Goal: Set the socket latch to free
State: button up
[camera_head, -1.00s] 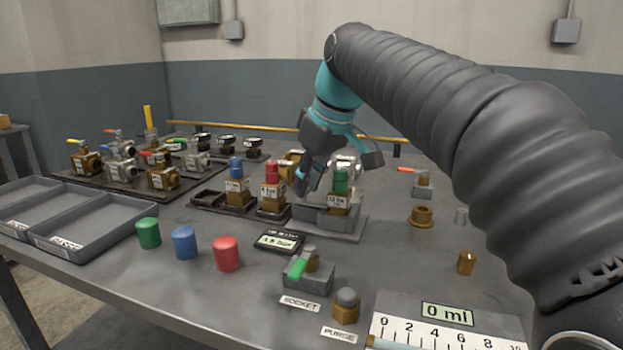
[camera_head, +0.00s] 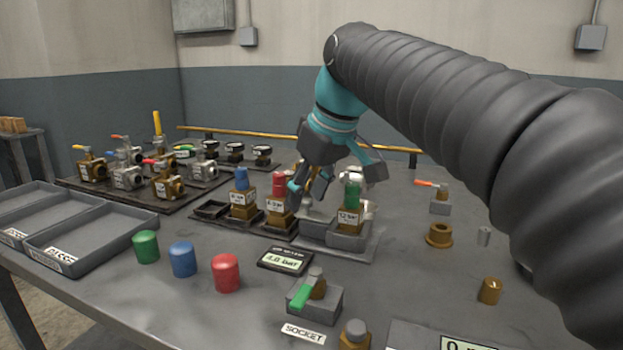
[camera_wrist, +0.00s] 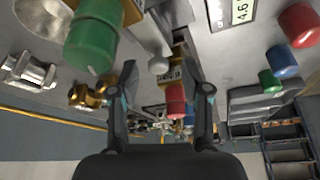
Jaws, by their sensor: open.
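A grey block (camera_head: 322,306) stands behind the SOCKET label (camera_head: 303,333) and carries a lever with a green grip (camera_head: 302,293). The grip slants toward the front left. My gripper (camera_head: 332,182) is well behind this block, over the row of capped valves. Its fingers are spread and hold nothing. In the wrist view, a small grey ball knob (camera_wrist: 158,64) shows between the fingertips, with the red-capped valve (camera_wrist: 175,100) beyond. The green-capped valve (camera_head: 351,205) sits in a grey holder beside my gripper; its cap also shows in the wrist view (camera_wrist: 92,42).
A bar readout (camera_head: 286,260) lies left of the lever block. Loose green (camera_head: 145,247), blue (camera_head: 183,259) and red (camera_head: 226,272) caps stand along the front. Grey trays (camera_head: 88,240) are at the left. A brass knob (camera_head: 355,335) stands at the front.

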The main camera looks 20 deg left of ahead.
jog(key=v, duration=1.2)
jog(key=shift+s+a, duration=0.1)
jog(key=shift+s, duration=0.05)
